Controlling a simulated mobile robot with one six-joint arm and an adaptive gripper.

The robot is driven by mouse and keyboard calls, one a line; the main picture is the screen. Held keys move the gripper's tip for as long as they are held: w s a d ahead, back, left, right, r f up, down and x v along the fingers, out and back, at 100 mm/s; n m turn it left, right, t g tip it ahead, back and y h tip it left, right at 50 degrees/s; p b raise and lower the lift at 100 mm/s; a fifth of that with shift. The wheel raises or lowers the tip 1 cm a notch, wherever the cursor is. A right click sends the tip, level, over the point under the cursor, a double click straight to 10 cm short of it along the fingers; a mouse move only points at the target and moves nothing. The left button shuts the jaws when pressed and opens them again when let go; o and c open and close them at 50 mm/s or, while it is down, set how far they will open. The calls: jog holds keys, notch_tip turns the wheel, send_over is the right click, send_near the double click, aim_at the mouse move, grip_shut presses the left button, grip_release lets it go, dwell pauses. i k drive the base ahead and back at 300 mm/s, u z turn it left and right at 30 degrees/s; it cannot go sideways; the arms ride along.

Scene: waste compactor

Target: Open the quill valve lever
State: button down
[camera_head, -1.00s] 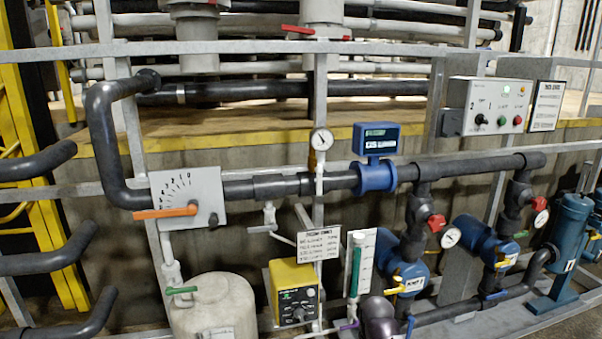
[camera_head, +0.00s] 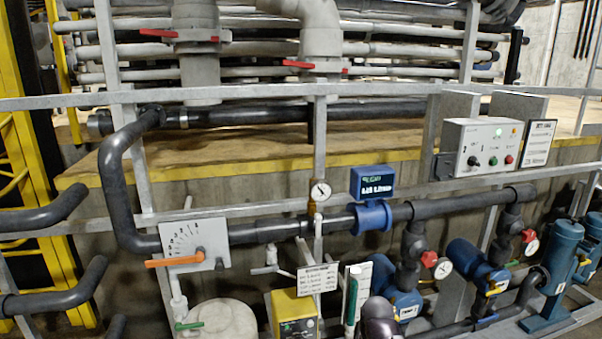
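No lever in view carries a label I can read as the quill valve. A long orange lever (camera_head: 175,261) lies nearly level across the lower part of a grey scale plate (camera_head: 196,246) on the dark pipe. A small green lever (camera_head: 189,325) is beside the white tank top at the bottom. Two red levers, one at upper left (camera_head: 158,33) and one in the upper middle (camera_head: 298,65), sit level on the grey vertical pipes. A dark purplish rounded part (camera_head: 380,312) shows at the bottom edge; I cannot tell what it is. My gripper is not clearly in view.
Grey metal rails (camera_head: 265,93) run across the front. A blue flow meter (camera_head: 373,214), a grey control box (camera_head: 478,146) and a yellow pump box (camera_head: 295,312) are mounted on the frame. Blue pumps (camera_head: 553,275) stand at right. A yellow ladder (camera_head: 40,240) is at left.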

aim_at(273, 267)
jog(key=z, duration=0.75)
jog(key=k, duration=0.55)
jog(key=u, duration=0.65)
